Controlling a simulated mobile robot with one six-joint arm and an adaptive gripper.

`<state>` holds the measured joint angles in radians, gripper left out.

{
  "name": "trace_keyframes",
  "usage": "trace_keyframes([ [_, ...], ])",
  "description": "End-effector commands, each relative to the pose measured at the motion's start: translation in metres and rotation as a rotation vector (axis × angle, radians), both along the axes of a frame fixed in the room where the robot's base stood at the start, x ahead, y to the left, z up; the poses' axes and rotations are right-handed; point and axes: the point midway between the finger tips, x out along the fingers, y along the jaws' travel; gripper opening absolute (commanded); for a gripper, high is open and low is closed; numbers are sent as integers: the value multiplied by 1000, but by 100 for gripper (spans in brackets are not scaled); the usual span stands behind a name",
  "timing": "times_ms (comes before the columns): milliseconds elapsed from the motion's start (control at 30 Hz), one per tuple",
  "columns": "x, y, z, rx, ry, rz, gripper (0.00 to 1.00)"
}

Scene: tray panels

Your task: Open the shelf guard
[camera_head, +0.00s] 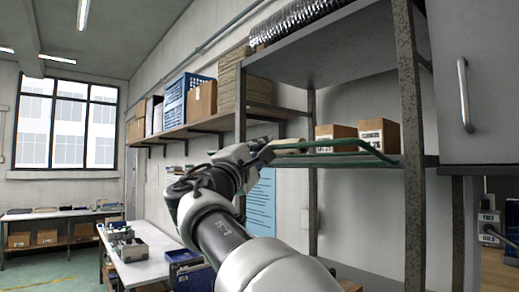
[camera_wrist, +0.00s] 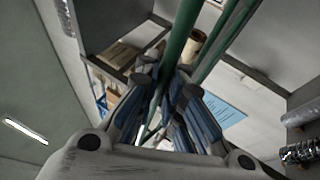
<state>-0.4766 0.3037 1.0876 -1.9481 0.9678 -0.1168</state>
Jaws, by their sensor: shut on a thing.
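The shelf guard is a green tube frame (camera_head: 340,143) at the level of the middle shelf in the head view, running from near the right post leftward to my gripper. My gripper (camera_head: 264,150) is at its left end. In the wrist view the green guard bar (camera_wrist: 181,38) passes between the two fingers of my gripper (camera_wrist: 166,90), which are shut on it. A second green bar (camera_wrist: 216,38) runs beside it, outside the fingers. The frame looks nearly level; how far it is turned is hard to tell. Its hinges are not clear.
Cardboard boxes (camera_head: 379,135) stand on the shelf behind the guard. The rack's dark post (camera_head: 408,110) and a grey cabinet with a handle (camera_head: 464,95) are at the right. A wall shelf (camera_head: 190,130) holds a blue crate (camera_head: 183,98) and boxes. A white workbench (camera_head: 148,262) is lower left.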

Motion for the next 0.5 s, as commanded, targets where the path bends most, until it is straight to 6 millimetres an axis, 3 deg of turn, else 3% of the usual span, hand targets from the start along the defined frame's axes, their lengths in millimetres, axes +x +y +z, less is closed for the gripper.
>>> trace_keyframes([
  [333, 0, 1, 1, -1, -2, 3, 29],
  [500, 0, 1, 1, -1, -2, 2, 29],
])
